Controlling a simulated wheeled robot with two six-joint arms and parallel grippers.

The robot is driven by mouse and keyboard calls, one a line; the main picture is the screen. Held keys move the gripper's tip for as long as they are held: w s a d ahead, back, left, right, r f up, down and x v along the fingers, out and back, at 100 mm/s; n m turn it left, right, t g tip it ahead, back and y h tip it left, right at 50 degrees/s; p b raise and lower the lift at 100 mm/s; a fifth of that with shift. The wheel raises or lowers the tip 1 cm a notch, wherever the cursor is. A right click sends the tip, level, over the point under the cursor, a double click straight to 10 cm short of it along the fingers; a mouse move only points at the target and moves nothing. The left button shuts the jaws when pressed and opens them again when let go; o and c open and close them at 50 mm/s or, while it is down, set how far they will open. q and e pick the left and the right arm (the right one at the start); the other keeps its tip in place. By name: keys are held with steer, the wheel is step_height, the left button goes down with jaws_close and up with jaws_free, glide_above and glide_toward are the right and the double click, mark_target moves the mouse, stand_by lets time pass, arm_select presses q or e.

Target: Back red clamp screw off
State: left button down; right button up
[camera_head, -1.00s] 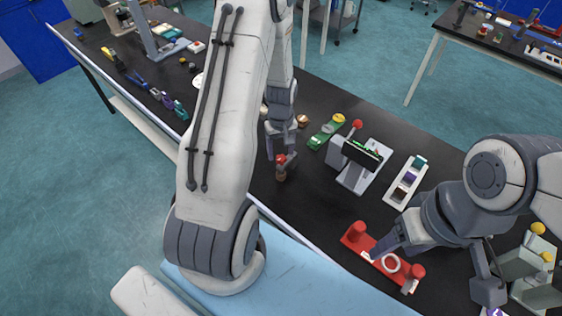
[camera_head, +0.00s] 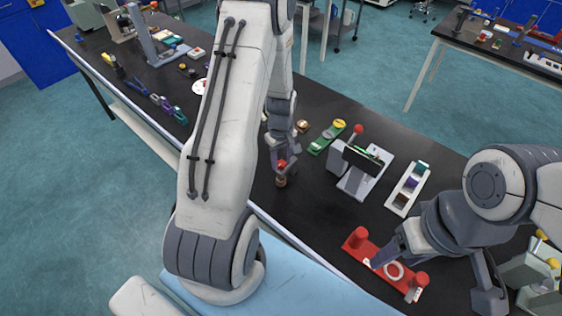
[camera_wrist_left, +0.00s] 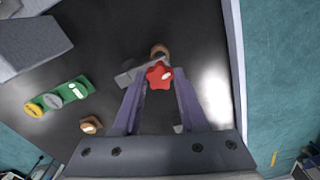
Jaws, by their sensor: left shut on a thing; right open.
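The red clamp screw (camera_wrist_left: 159,75) is a star-shaped knob on a grey clamp (camera_wrist_left: 130,76) with a brown round part (camera_wrist_left: 159,50) beside it in the left wrist view. The screw also shows small in the head view (camera_head: 281,164), above a brown piece (camera_head: 281,181) near the bench's front edge. My left gripper (camera_head: 282,166) points down at it and is shut on the knob, one finger on each side. My right gripper (camera_head: 430,282) is open and empty, with its fingers wide apart above the red fixture (camera_head: 364,249).
Right of the left gripper stand a green strip (camera_head: 326,138), a grey device with a red-knobbed lever (camera_head: 358,163) and a white tray of coloured blocks (camera_head: 405,194). Tools and clamps line the bench's far left. Bare black bench lies around the clamp.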

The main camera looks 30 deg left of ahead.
arm_select(q)
steer(key=shift+n, duration=1)
steer(key=shift+n, duration=2.3)
steer(key=shift+n, duration=1)
steer(key=n, duration=0.2)
steer(key=shift+n, duration=0.3)
